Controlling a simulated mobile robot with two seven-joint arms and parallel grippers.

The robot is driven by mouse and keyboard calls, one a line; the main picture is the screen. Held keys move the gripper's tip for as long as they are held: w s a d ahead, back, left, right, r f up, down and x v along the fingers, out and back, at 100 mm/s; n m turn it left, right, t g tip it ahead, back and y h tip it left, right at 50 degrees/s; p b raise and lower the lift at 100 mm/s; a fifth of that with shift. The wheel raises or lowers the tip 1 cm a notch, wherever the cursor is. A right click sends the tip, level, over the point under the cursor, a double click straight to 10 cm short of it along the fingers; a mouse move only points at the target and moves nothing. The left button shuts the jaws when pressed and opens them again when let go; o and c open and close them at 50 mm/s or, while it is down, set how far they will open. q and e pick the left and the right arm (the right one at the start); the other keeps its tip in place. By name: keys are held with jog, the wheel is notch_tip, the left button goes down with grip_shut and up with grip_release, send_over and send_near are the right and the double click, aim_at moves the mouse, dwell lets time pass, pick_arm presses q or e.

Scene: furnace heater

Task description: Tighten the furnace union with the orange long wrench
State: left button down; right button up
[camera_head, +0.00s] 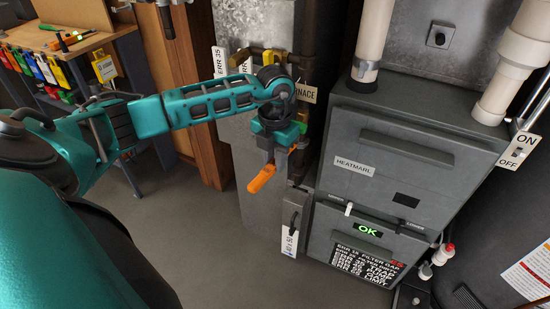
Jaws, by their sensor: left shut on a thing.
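My left gripper (276,165) is shut on the orange long wrench (262,179), in front of the pipes at the left side of the furnace (400,170). The wrench's orange handle sticks out below the gripper, tilted down to the left. The wrench's head and the furnace union are hidden behind my gripper and wrist, so I cannot tell whether they touch. A tag ending in "NACE" (306,93) hangs just right of my wrist. My right gripper is not in view.
An ON/OFF switch plate (519,150) is right of the furnace. The furnace display (367,230) reads "OK" above an error list. A filter slot with a tag (290,242) is below the wrench. The floor in front is clear.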

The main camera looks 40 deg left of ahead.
aim_at(257, 181)
pick_arm(q)
jog(key=shift+r+p, duration=0.3)
jog(key=shift+r, duration=0.2)
jog(key=shift+r+p, duration=0.5)
jog(key=shift+r, duration=0.15)
jog(key=shift+s+d+p, duration=0.2)
jog(key=shift+s+p, duration=0.8)
jog(key=shift+s, duration=1.75)
jog(key=shift+s+d, duration=0.1)
jog(key=shift+s, duration=0.65)
